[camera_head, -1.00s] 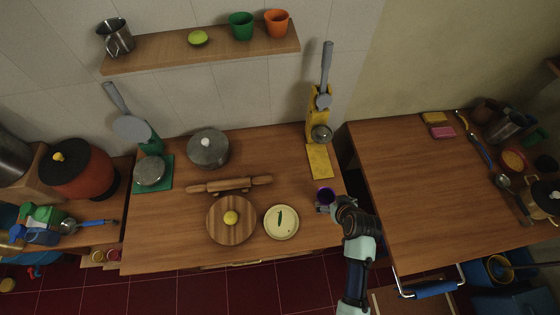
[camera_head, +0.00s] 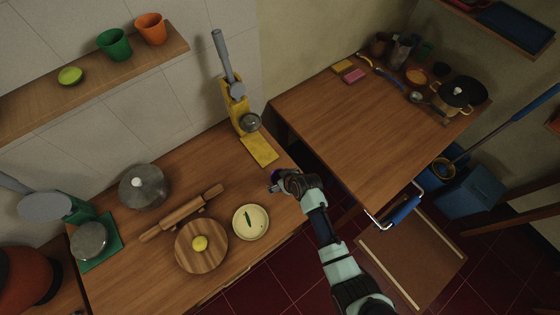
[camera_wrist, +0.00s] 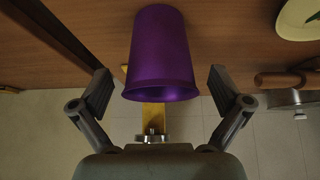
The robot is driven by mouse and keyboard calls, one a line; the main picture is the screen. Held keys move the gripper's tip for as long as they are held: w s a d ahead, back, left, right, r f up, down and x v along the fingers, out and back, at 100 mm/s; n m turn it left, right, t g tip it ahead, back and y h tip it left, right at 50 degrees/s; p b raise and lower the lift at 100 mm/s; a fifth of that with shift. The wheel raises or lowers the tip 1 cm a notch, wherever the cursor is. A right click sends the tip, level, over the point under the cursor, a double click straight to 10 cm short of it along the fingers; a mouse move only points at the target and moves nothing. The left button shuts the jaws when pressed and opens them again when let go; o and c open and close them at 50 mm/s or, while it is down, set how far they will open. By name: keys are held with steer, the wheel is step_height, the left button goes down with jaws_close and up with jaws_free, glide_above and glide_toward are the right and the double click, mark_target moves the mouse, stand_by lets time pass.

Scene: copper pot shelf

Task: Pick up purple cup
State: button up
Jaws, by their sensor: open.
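The purple cup (camera_wrist: 160,55) stands out in the wrist view, between the two open fingers of my gripper (camera_wrist: 160,88). Its rim faces my gripper's palm, and a gap shows between the cup and each finger pad. In the head view my gripper (camera_head: 277,182) is at the right edge of the left counter. Only a small dark purple bit of the cup (camera_head: 275,174) shows there; my gripper hides the rest.
A cream plate (camera_head: 251,222) and a round board (camera_head: 201,246) with a yellow fruit are left of my gripper. A yellow stand (camera_head: 240,112) with its mat (camera_head: 259,150) is behind. A gap separates the left counter from the right table (camera_head: 365,120).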

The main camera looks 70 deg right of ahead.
steer(key=c, duration=1.3)
step_height(320, 180, up, 20)
steer(key=p, duration=0.3)
